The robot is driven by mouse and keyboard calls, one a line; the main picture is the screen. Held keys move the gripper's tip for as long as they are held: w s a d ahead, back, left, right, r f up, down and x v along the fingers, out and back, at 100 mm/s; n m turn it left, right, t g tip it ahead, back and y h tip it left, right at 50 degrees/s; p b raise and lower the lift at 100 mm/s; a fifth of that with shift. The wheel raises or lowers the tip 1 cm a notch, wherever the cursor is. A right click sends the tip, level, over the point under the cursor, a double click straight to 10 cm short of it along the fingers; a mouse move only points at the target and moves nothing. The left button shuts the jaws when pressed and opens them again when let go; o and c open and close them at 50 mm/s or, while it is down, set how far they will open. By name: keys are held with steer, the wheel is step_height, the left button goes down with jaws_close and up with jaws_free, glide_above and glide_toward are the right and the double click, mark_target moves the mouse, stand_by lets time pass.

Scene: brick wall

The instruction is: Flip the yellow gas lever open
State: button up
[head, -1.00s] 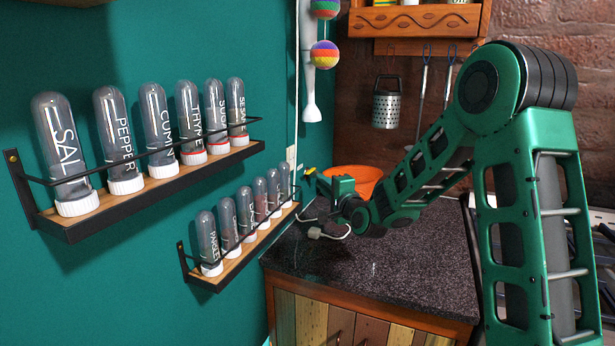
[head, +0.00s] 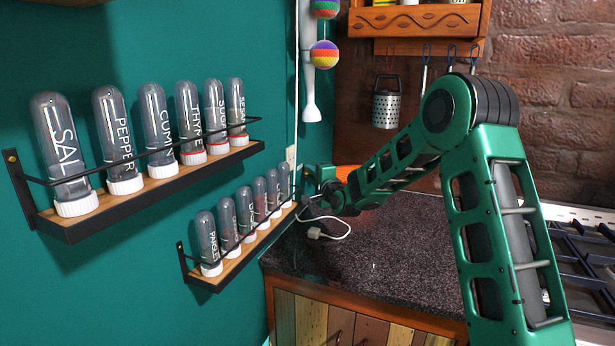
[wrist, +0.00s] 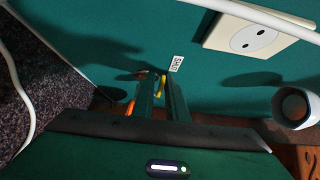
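The yellow lever (wrist: 162,84) shows in the wrist view against the teal wall, just below a small white label (wrist: 177,63) that seems to read SHUT. My gripper (wrist: 161,90) reaches toward the wall with its two green fingers a little apart. The lever shows at the fingertips, in the gap between them; I cannot tell whether they touch it. In the head view my gripper (head: 316,176) is at the wall in the back left corner of the counter, and the lever is hidden there.
A wall socket (wrist: 255,37) is close by at upper right in the wrist view. A white cable (head: 330,228) lies on the dark counter (head: 370,265). A spice rack (head: 240,258) hangs left of my gripper. An orange bowl (head: 347,172) is mostly hidden behind my arm.

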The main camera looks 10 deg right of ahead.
jaws_close()
steer(key=shift+s+f, duration=0.1)
steer(key=shift+f, duration=0.15)
stand_by(1.0)
